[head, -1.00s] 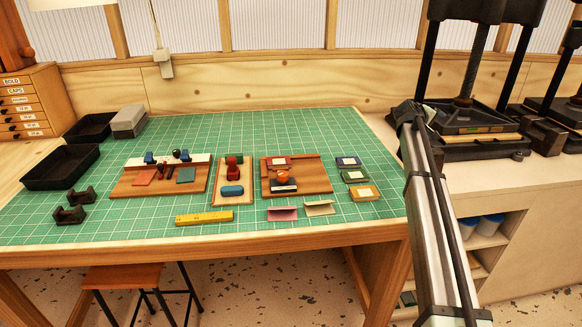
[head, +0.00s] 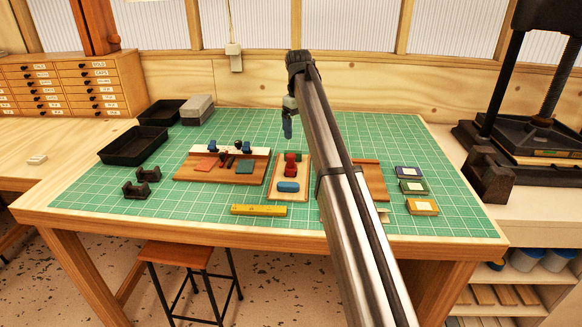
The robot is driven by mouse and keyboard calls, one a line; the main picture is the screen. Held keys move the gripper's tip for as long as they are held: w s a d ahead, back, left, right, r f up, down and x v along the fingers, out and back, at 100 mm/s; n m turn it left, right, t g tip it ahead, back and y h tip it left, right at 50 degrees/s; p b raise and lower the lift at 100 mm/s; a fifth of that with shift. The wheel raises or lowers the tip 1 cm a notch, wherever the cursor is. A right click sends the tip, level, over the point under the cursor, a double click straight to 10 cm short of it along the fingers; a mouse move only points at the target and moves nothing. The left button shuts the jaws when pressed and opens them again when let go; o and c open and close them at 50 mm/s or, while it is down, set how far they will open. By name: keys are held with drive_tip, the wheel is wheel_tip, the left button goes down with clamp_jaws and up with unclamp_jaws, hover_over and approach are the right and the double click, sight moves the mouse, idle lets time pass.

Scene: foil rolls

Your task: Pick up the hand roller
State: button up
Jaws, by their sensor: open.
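Nothing is clearly recognisable as the hand roller at this size. One candidate is a red piece with a rounded top (head: 291,165), upright on the middle wooden board (head: 274,196) behind a blue cylinder-like piece (head: 288,187). Small dark-and-red handled tools (head: 227,156) lie on the left wooden board (head: 195,181), between a red square and a green square. My gripper (head: 288,131) hangs in the air, seemingly over the back of the mat near the middle board. It is open and looks empty; its fingers are small and seen edge-on.
A green cutting mat (head: 420,150) covers the table. A yellow ruler-like bar (head: 259,210) lies in front. Several coloured pads (head: 412,187) lie right. A black press (head: 520,150) stands beyond the table's right side.

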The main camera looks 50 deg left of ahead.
sight(291, 164)
drive_tip(key=s, duration=0.1)
drive_tip(key=s+a, duration=0.1)
drive_tip(key=s, duration=0.1)
drive_tip(key=shift+s+a+r+n+g, duration=0.15)
drive_tip(key=shift+s+n+g, duration=0.1)
drive_tip(key=shift+n+g, duration=0.05)
wheel_tip(291, 164, down, 8)
drive_tip(key=shift+f, duration=0.15)
drive_tip(key=f, duration=0.2)
drive_tip(key=d+f, duration=0.1)
drive_tip(key=f, duration=0.1)
drive_tip(key=shift+f, duration=0.55)
drive_tip(key=c, duration=1.1)
drive_tip(key=shift+r, duration=0.1)
drive_tip(key=shift+c, duration=0.2)
